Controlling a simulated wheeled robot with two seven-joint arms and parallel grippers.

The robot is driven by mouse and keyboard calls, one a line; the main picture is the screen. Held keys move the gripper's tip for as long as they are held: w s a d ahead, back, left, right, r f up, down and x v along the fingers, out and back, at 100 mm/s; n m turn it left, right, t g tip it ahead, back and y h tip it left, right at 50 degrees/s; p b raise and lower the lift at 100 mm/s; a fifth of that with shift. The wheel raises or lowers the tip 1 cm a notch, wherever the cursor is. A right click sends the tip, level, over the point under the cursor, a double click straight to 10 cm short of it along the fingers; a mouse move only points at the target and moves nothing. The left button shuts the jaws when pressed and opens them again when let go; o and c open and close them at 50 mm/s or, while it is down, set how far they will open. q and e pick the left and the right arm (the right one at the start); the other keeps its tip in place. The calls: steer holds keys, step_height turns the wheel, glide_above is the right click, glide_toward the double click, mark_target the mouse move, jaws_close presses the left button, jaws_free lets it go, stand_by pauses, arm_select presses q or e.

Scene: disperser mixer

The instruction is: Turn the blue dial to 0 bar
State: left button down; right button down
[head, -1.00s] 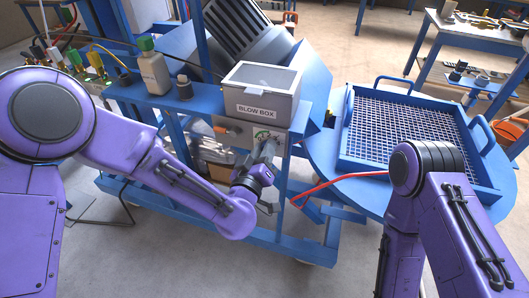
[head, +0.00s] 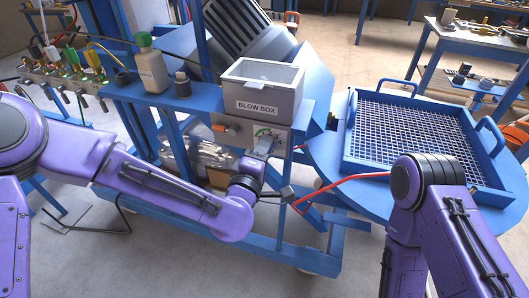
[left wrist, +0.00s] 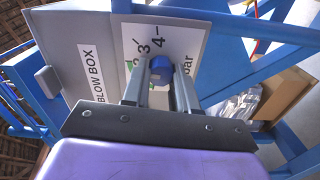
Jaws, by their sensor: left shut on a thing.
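The blue dial (left wrist: 162,69) sits on a white scale plate (left wrist: 180,42) marked 2, 3, 4 and "bar" in the left wrist view. My left gripper (left wrist: 161,74) is shut on the dial, one finger on each side. In the head view the left gripper (head: 264,146) is at the gauge plate (head: 268,132) on the front below the grey blow box (head: 262,101), and it hides the dial. I cannot tell which value the dial points to. My right gripper is out of view; only its arm shows at the right.
A blue tray with a white grid (head: 410,130) stands right of the blow box. A bottle (head: 151,70) and several valves (head: 62,75) are at the left on the blue frame.

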arm_select(q)
steer(key=shift+n, duration=0.7)
steer(key=c, duration=0.9)
jaws_free()
steer(key=p+v, duration=0.1)
steer(key=v, duration=0.9)
steer(key=shift+s+a, duration=0.1)
steer(key=shift+s, duration=0.2)
